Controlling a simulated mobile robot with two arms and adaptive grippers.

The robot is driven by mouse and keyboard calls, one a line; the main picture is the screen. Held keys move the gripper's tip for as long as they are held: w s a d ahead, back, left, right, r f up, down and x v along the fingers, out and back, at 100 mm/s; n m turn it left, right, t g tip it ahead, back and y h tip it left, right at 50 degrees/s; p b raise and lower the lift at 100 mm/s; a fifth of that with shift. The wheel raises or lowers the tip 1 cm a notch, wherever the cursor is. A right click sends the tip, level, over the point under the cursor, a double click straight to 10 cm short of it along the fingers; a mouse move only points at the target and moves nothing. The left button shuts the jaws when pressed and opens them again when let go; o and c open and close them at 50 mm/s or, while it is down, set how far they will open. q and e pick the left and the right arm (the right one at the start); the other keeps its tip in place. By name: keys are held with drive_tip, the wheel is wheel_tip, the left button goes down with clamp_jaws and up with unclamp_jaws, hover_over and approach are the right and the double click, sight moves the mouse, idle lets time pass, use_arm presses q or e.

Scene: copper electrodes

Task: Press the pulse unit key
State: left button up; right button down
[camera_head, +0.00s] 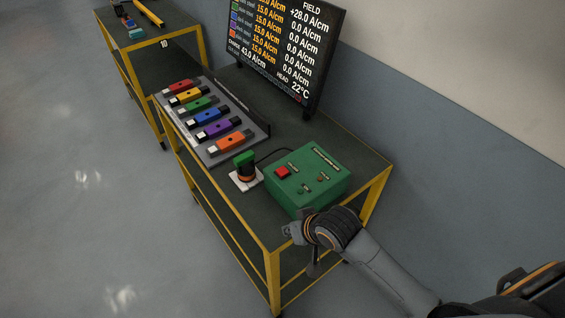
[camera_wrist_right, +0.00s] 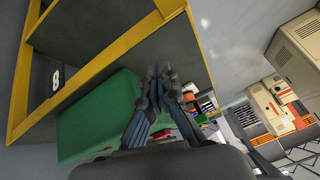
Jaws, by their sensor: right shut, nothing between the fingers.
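My right gripper (camera_head: 290,232) is shut and empty, just in front of the box near the cart's front edge. In the right wrist view the gripper fingers (camera_wrist_right: 163,88) show in front of the green box (camera_wrist_right: 100,118); the key is not clear there. My left gripper is not in view.
A rack (camera_head: 218,158) of several coloured electrodes lies behind the probe. A display screen (camera_head: 285,45) stands at the cart's back edge, against the wall. A second yellow-framed cart (camera_head: 165,60) stands further off. The floor at left is free.

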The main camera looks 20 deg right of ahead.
drive_tip(key=w+r+m+t+y+p, duration=0.1)
drive_tip(key=w+r+m, duration=0.1)
drive_tip(key=w+r, duration=0.75)
wheel_tip(320, 180, up, 7)
drive_tip(key=m+t, duration=0.1)
drive_tip(key=m, duration=0.2)
hover_over(285, 172)
drive_tip(key=shift+p, duration=0.35)
wheel_tip(285, 172, down, 6)
drive_tip(key=b, duration=0.8)
drive_tip(key=shift+f, duration=0.25)
drive_tip(key=shift+f+b, duration=0.3)
drive_tip(key=shift+f, duration=0.8)
